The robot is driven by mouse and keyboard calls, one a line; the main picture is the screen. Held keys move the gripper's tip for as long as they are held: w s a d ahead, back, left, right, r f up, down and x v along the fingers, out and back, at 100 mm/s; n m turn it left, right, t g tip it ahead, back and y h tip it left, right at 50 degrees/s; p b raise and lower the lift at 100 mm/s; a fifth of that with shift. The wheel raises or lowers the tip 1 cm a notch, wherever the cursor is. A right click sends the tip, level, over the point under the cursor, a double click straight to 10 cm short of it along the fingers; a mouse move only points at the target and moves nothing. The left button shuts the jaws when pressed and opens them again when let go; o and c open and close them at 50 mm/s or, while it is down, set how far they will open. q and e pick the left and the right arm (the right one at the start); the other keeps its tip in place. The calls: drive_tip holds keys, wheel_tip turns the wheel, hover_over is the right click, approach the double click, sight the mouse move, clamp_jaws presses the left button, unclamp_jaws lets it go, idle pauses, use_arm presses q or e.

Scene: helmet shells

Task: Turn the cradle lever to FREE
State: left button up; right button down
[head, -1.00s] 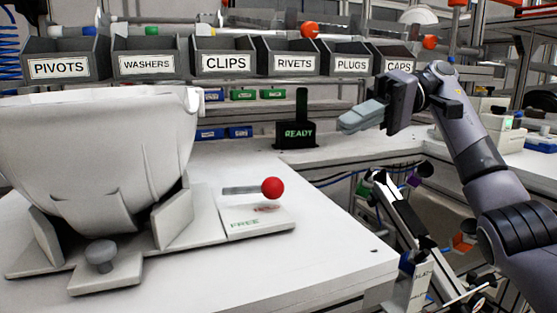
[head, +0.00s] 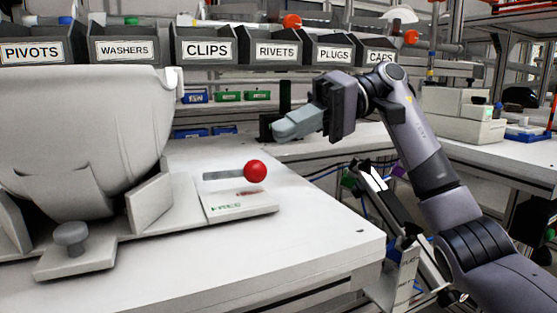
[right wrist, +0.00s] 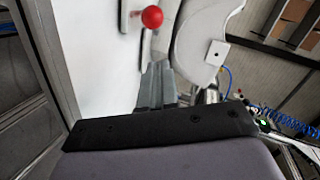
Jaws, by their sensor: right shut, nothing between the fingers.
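The cradle lever, a grey bar with a red ball knob (head: 255,171), stands over a white plate (head: 243,205) on the right side of the cradle. The plate carries green FREE lettering near its front edge and red lettering behind it, partly covered. The bar points right, toward the red lettering's side. The white helmet shell (head: 80,130) sits in the cradle. My right gripper (head: 277,130) is shut and empty, above and behind the knob, apart from it. In the right wrist view the red knob (right wrist: 152,17) shows beyond the shut fingers (right wrist: 157,85). My left gripper is not in view.
Labelled bins (head: 208,48) line the back of the bench. A dark READY sign post (head: 285,100) stands behind my right gripper, mostly hidden. A grey knob (head: 70,235) sits at the cradle's front. The white bench top (head: 300,225) right of the plate is clear.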

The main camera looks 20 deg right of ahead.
sight(232, 171)
drive_tip(key=shift+s+a+f+b, duration=0.3)
drive_tip(key=shift+s+a+f, duration=0.2)
drive_tip(key=shift+a, duration=0.1)
drive_tip(key=shift+s+a+f+b, duration=0.25)
drive_tip(key=shift+s+a+f, duration=0.15)
drive_tip(key=shift+a, duration=0.2)
drive_tip(key=shift+s+a+f, duration=0.2)
drive_tip(key=shift+s+a, duration=0.25)
drive_tip(key=shift+s, duration=0.15)
use_arm(q)
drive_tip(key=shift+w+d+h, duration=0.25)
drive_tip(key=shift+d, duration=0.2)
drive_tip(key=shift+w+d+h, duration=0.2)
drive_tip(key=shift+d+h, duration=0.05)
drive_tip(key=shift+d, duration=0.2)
drive_tip(key=shift+b, duration=0.3)
